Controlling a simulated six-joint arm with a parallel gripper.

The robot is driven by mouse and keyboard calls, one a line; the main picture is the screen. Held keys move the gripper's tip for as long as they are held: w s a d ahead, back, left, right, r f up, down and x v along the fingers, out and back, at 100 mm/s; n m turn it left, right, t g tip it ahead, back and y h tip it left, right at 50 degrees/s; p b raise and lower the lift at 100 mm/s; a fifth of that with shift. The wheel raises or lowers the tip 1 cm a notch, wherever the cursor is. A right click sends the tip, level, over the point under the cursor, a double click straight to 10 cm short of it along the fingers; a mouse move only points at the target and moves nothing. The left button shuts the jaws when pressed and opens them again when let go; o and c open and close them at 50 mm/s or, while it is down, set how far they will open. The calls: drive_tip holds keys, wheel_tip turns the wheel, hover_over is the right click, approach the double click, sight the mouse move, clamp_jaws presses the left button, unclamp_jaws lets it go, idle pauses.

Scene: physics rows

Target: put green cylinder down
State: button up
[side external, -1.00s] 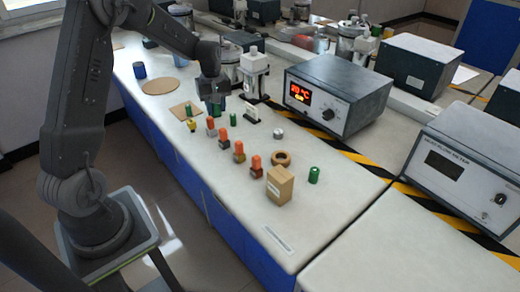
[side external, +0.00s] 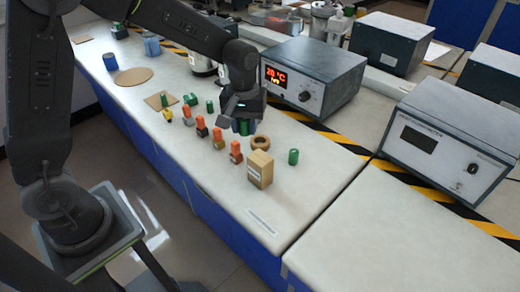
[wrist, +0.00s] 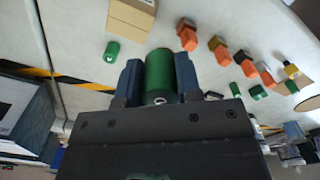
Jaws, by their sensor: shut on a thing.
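My gripper (side external: 243,122) is shut on a green cylinder (wrist: 159,72), which stands out between the two blue fingers in the wrist view. In the side view the held cylinder (side external: 244,129) shows only in part below my gripper, behind the row of orange-topped pieces and left of the brown ring (side external: 260,142). I cannot tell whether its lower end touches the bench. Another green cylinder (side external: 293,157) stands apart on the bench, right of the cardboard box; it also shows in the wrist view (wrist: 112,50).
The cardboard box (side external: 260,168) and several orange-topped pieces (side external: 217,138) stand close to my gripper. More small green pieces (side external: 209,106) are farther left. The temperature box (side external: 315,76) stands behind. The bench (side external: 325,180) is clear right of the lone green cylinder.

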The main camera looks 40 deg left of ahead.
sight(260, 158)
drive_tip(key=d+f, duration=0.1)
drive_tip(key=w+d, duration=0.1)
drive_tip(key=d+f, duration=0.1)
drive_tip(key=d, duration=0.1)
drive_tip(key=shift+w+f, duration=0.15)
drive_tip(key=shift+f, duration=2.1)
drive_tip(key=shift+f, duration=0.1)
drive_tip(key=o, duration=1)
drive_tip(key=shift+c, duration=0.2)
